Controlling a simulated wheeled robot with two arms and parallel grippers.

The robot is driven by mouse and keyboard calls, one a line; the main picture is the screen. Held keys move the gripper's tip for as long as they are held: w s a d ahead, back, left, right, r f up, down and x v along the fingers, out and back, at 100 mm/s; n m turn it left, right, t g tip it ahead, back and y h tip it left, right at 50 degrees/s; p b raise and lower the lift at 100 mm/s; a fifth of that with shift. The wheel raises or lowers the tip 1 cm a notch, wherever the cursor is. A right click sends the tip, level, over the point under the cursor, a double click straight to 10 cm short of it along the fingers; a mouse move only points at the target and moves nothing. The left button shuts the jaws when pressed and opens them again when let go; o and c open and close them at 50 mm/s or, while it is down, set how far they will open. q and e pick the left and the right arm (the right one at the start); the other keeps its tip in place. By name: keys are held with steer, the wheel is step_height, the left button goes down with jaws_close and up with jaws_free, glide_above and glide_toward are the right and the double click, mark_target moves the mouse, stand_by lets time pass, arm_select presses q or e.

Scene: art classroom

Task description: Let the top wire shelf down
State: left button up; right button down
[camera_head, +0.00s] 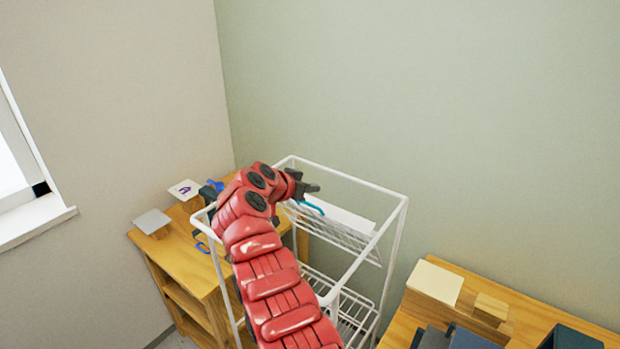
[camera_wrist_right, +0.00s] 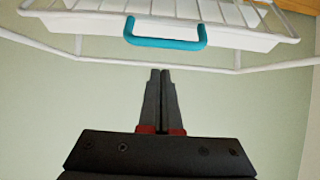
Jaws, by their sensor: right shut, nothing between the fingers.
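The top wire shelf (camera_head: 345,240) is white and sits inside a white wire rack (camera_head: 385,192). It looks tilted, but my arm hides its left part. A blue handle (camera_head: 311,207) is on its edge. In the right wrist view the handle (camera_wrist_right: 165,43) is a teal U-shape on the white shelf edge (camera_wrist_right: 95,24). My right gripper (camera_head: 314,188) is shut and empty, close to the handle. In the wrist view its fingertips (camera_wrist_right: 160,72) point at the handle with a gap between. My left gripper is not in view.
A lower wire basket (camera_head: 350,312) is in the rack. A wooden shelf unit (camera_head: 175,255) with small items stands to the left. A wooden table (camera_head: 545,320) with blocks and dark boxes is at the right. Walls close off the corner behind.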

steer(key=shift+s+a+f+p, duration=0.5)
steer(key=shift+s+p, duration=0.1)
steer(key=shift+s, duration=0.05)
steer(key=shift+s+a+f, duration=0.1)
steer(key=shift+s+f, duration=0.1)
steer(key=shift+f, duration=0.1)
steer(key=s+a+f+t+h+b, duration=0.1)
steer(key=b, duration=0.3)
steer(key=s+a+f+t+b, duration=0.1)
steer(key=s+b, duration=0.1)
steer(key=b, duration=0.2)
steer(key=shift+s+a+f+t+h, duration=0.15)
steer(key=shift+f+t+h, duration=0.15)
steer(key=shift+h, duration=0.1)
